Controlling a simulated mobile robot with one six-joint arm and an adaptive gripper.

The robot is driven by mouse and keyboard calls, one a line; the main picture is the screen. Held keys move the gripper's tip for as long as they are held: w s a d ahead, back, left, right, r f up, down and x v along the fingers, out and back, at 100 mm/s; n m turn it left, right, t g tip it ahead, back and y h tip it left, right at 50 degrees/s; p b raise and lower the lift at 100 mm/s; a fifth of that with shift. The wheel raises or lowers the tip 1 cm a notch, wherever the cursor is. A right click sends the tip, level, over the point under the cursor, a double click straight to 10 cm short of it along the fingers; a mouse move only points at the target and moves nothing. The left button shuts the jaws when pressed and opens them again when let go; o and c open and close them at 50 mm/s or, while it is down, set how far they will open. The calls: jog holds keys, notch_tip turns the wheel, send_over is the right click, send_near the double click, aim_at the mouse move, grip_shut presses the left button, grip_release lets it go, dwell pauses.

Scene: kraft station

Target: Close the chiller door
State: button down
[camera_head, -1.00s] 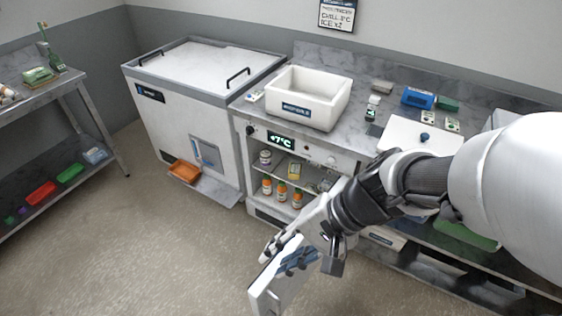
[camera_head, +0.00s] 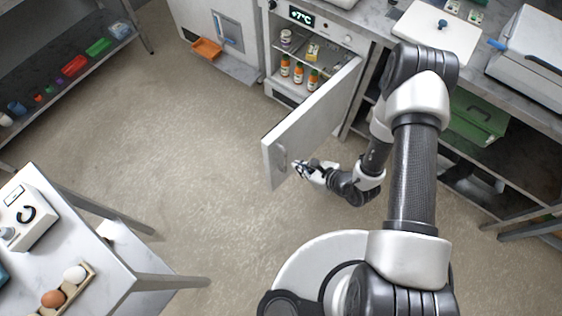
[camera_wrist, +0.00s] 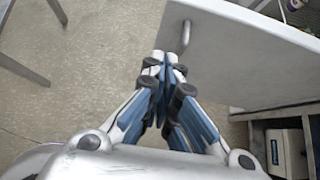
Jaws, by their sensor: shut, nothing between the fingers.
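The chiller door (camera_head: 318,118) stands wide open in the head view, swung out from the right side of the chiller. The chiller's open inside (camera_head: 300,62) shows shelves with bottles and jars under a +7°C display. My gripper (camera_head: 300,168) is shut and empty beside the door's outer face, near its free edge and handle (camera_head: 281,157). In the wrist view my fingertips (camera_wrist: 166,62) are together just below the handle (camera_wrist: 186,36), close to the door panel (camera_wrist: 240,55). I cannot tell whether they touch the door.
A grey-white chest (camera_head: 222,35) with an orange tray (camera_head: 207,48) stands left of the chiller. A table (camera_head: 92,262) with eggs is at the lower left. A green box (camera_head: 478,115) sits under the counter at right. The floor (camera_head: 190,130) left of the door is clear.

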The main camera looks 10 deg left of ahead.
jog(key=b, duration=0.3)
send_near(270, 155)
notch_tip(270, 155, down, 2)
jog(key=shift+w+a+f, duration=0.15)
jog(key=shift+w+a, duration=0.25)
jog(key=shift+a, duration=0.4)
jog(key=shift+w+a+f, duration=0.1)
jog(key=shift+w+a, duration=0.3)
jog(key=shift+a, duration=0.4)
